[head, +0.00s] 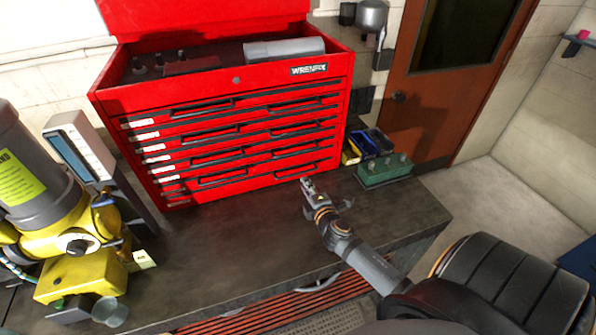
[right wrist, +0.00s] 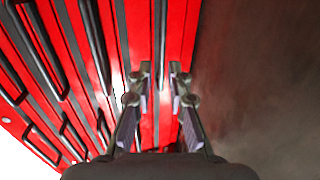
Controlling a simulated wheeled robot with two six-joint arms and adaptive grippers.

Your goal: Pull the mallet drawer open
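The red tool chest (head: 225,88) stands on the workbench with its lid up. Its drawers all look shut. White labels (head: 147,136) run down the left of the front, too small to read, so I cannot tell which is the mallet drawer. My right gripper (head: 306,184) is just in front of the chest's lower right, near the lowest long handle on that side (head: 296,172). In the right wrist view its two fingers (right wrist: 161,75) are apart, with a dark handle (right wrist: 160,40) showing in line with the gap. Contact is not clear. My left gripper is not in view.
A yellow and grey machine (head: 85,235) stands at the left of the workbench (head: 215,260). A green block with pegs (head: 384,172) and small blue bins (head: 373,143) sit right of the chest. The bench top before the chest is mostly clear.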

